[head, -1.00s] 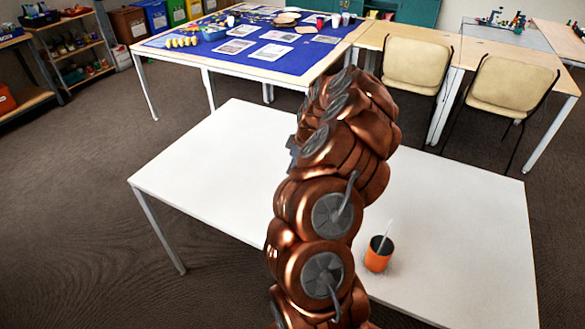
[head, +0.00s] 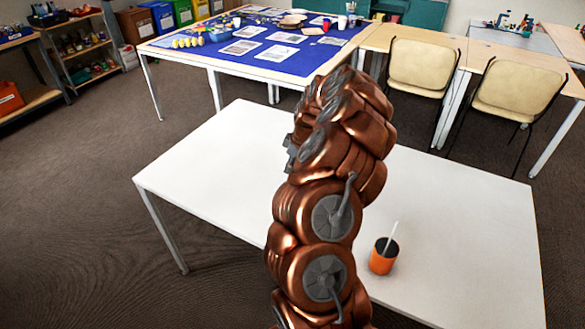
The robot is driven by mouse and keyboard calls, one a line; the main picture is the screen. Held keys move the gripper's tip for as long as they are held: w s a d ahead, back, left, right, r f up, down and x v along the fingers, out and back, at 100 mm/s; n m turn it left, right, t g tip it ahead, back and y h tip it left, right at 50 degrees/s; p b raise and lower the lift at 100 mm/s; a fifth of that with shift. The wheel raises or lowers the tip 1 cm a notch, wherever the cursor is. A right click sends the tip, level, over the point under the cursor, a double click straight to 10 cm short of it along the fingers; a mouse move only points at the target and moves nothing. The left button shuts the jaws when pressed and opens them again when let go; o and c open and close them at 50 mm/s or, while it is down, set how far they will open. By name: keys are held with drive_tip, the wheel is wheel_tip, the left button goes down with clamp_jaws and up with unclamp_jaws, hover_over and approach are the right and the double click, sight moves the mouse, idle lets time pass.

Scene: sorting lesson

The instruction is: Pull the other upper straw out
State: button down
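I cannot make out a second straw. My copper-coloured arm rises through the middle of the view. A small grey part (head: 290,150) sticks out on the left near its top, but my fingers are hidden, so I cannot tell whether they are open or hold anything.
The white table is bare apart from the cup. Behind it stands a table with a blue cloth (head: 290,64) holding cards and small items. Two beige chairs (head: 420,66) stand at wooden tables at the back right. Shelves (head: 84,48) and coloured bins line the back left.

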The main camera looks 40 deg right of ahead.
drive_tip(key=shift+w+a, duration=0.2)
drive_tip(key=shift+w, duration=0.2)
drive_tip(key=shift+w+a+b, duration=0.25)
drive_tip(key=shift+w+a, duration=0.05)
drive_tip(key=shift+w, duration=0.3)
drive_tip(key=shift+w+a+b, duration=0.2)
drive_tip(key=shift+w+a, duration=0.1)
drive_tip(key=shift+w, duration=0.25)
drive_tip(key=shift+w+a, duration=0.1)
drive_tip(key=shift+w, duration=0.15)
drive_tip(key=shift+w+a+b, duration=0.2)
drive_tip(key=shift+w+a, duration=0.1)
drive_tip(key=shift+w, duration=0.25)
drive_tip(key=shift+w+a+b, duration=0.2)
drive_tip(key=shift+w+a, duration=0.05)
drive_tip(key=shift+w, duration=0.3)
drive_tip(key=shift+w+a, duration=0.15)
drive_tip(key=shift+w, duration=0.05)
idle(0.3)
drive_tip(key=shift+w+a+b, duration=0.2)
drive_tip(key=shift+w+a, duration=0.1)
drive_tip(key=shift+w, duration=0.25)
drive_tip(key=shift+w+a+b, duration=0.15)
drive_tip(key=shift+w+a, duration=0.1)
drive_tip(key=shift+w, duration=0.3)
drive_tip(key=shift+r, duration=0.15)
